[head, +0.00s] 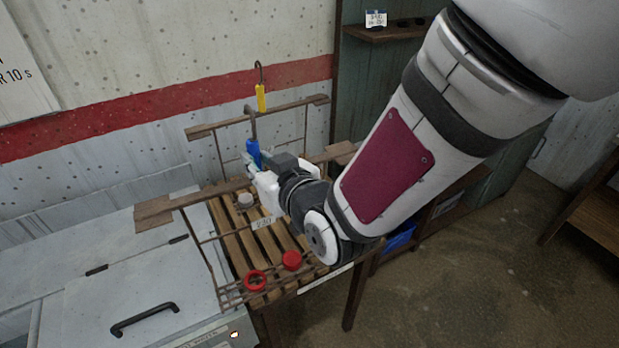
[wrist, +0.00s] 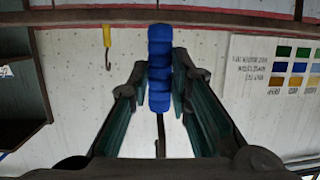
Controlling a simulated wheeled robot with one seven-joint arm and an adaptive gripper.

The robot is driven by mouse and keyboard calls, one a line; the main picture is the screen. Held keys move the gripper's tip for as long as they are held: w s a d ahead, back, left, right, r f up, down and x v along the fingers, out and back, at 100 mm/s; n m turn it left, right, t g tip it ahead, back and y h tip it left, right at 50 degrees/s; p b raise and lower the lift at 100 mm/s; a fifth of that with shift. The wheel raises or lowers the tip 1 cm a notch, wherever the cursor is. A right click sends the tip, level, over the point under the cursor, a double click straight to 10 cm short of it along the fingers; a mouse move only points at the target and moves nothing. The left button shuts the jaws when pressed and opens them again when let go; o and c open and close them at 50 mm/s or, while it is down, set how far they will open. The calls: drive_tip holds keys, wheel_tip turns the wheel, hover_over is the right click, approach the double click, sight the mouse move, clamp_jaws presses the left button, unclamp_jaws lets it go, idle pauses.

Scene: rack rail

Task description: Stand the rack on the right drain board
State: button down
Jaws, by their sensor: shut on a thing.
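The rack (head: 207,255) is a wire frame with wooden bars along its top. It is over a slatted wooden board (head: 232,238) beside the grey cabinet; whether it rests on the slats I cannot tell. My gripper (head: 254,160) is shut on a blue-handled hook (head: 253,149), above the rack between its two wooden bars. In the wrist view the ridged blue handle (wrist: 160,70) is between my fingers (wrist: 160,98), with a dark wire hook below it. My arm hides the rack's right part.
A yellow-handled hook (head: 261,97) hangs by the wall. The grey cabinet (head: 125,290) has a black handle. A small shelf (head: 390,33) is on the back wall.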

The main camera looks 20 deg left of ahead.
sight(338, 158)
drive_tip(key=w+d+f+p, duration=0.1)
drive_tip(key=w+f, duration=0.1)
drive_tip(key=w, duration=0.5)
drive_tip(key=w+d+f+p, duration=0.1)
drive_tip(key=w+f, duration=0.1)
drive_tip(key=w, duration=0.6)
drive_tip(key=shift+w+d+f, duration=0.15)
drive_tip(key=shift+w+f, duration=0.05)
drive_tip(key=shift+f, duration=0.2)
drive_tip(key=c, duration=1.5)
unclamp_jaws()
drive_tip(key=shift+f, duration=0.15)
drive_tip(key=shift+o, duration=0.2)
drive_tip(key=v, duration=1.2)
drive_tip(key=shift+b, duration=0.4)
drive_tip(key=shift+d, duration=0.1)
